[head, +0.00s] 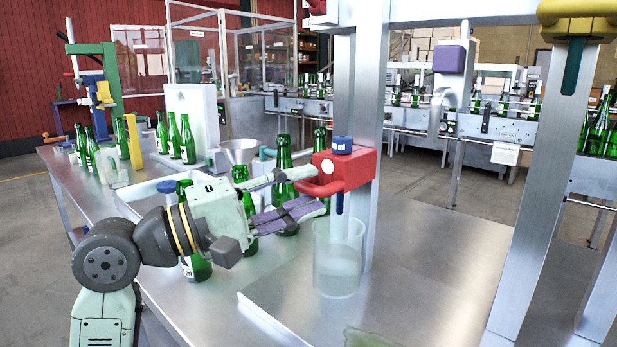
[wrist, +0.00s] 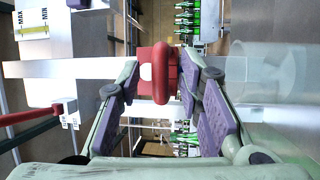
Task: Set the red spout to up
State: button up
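The red spout (head: 355,168) is a red block on a metal post, with a blue cap on top, a white round spot and a narrow blue nozzle below. Its rounded red handle (head: 318,188) sticks out low on the side toward my gripper (head: 306,189). It also shows in the wrist view (wrist: 160,88), between the two fingers. My gripper is open, with one finger on each side of the handle. I cannot tell whether either finger touches it. A clear beaker (head: 337,268) stands on the metal surface under the nozzle.
Several green bottles (head: 283,155) and a metal funnel (head: 238,152) stand on the bench behind my gripper. A purple spout (head: 450,58) and a yellow one (head: 578,12) hang to the right. A metal post (head: 545,165) stands at right. The metal surface right of the beaker is mostly clear.

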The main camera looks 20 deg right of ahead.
jog(key=shift+x, duration=0.85)
jog(key=shift+a, duration=0.1)
jog(key=shift+c, duration=0.4)
grip_shut()
